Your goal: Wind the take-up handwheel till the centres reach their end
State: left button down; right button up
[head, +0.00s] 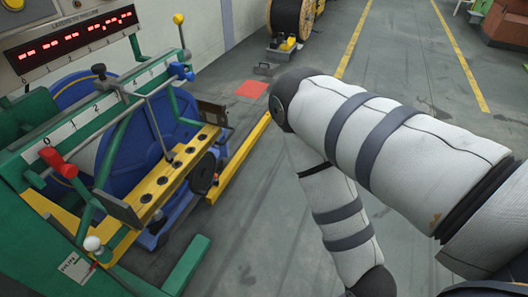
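The take-up frame (105,122) is a green machine at the left, with a blue reel (85,93) inside it. A black round part (203,173), possibly the handwheel, sits at the right end of the yellow bar with holes (160,180); I cannot tell for sure. A red handle (58,162) and a blue handle (181,71) are on the green rails. The centres cannot be made out. My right arm comes in from the right, bends and runs down out of the bottom edge. Neither gripper shows.
A display with red digits (80,35) hangs above the machine. White-knobbed (92,243) and yellow-knobbed (178,19) levers stick out. The grey floor (410,75) behind my arm is clear.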

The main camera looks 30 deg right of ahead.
aim_at(200, 177)
jog(key=z, duration=0.45)
jog(key=i+l, duration=0.1)
jog(key=l, duration=0.3)
jog(key=i+l, duration=0.1)
jog(key=l, duration=0.35)
jog(key=i+l, duration=0.1)
jog(key=l, duration=0.3)
jog(key=i+l, duration=0.15)
jog(key=l, duration=0.25)
